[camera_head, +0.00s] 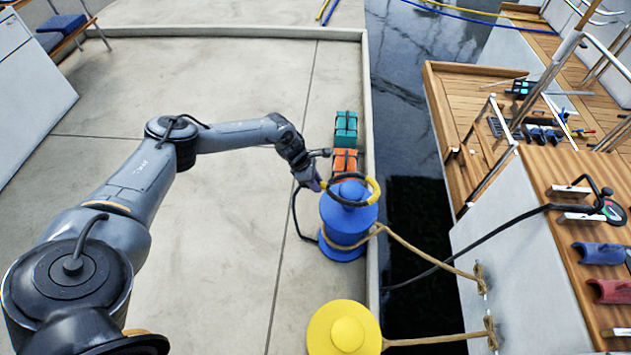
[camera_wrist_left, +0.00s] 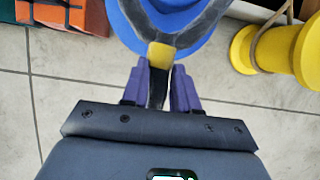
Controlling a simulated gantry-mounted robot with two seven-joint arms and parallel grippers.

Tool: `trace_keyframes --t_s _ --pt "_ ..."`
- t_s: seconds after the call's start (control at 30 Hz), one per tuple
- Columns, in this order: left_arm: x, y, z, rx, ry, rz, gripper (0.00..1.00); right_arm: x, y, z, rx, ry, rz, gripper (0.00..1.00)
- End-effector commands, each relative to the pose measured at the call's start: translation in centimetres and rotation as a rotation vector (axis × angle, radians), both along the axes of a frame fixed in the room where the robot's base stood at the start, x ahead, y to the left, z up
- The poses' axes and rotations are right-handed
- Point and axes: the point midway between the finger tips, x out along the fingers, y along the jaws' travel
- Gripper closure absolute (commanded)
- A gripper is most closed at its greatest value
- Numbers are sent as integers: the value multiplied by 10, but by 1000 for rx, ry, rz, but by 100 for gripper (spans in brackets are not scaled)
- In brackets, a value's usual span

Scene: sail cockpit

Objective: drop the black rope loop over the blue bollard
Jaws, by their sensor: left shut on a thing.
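The black rope loop (camera_head: 334,178), with yellow bands, is held at the top of the blue bollard (camera_head: 346,240). In the head view it rings the bollard's cap; I cannot tell whether it rests on the cap or hangs just above. My left gripper (camera_head: 317,184) is shut on the loop at the bollard's left side. In the left wrist view the fingers (camera_wrist_left: 158,80) pinch the rope beside a yellow band (camera_wrist_left: 160,56), and the loop's two arms spread over the blue cap (camera_wrist_left: 168,15). A black tail hangs from the gripper towards the ground. My right gripper is out of view.
A tan rope (camera_head: 425,256) runs from the blue bollard to the boat. A yellow bollard (camera_head: 345,332) stands nearer. Orange (camera_head: 344,161) and teal (camera_head: 346,128) boxes lie behind. The quay edge and dark water are to the right; open concrete (camera_head: 230,250) is to the left.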

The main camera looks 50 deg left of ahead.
Motion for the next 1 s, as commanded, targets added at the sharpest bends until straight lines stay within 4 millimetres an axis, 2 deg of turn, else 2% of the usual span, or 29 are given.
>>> trace_keyframes --t_s 0.03,0.6,1.0 --pt "0 0 -7 -1 -1 0 100 0 0 -7 -2 1 2 57" --pt "1 0 -52 0 -2 -1 100 -1 -1 -43 -3 2 2 57" --pt "1 0 -78 0 -3 0 100 0 1 -64 5 2 -3 57"
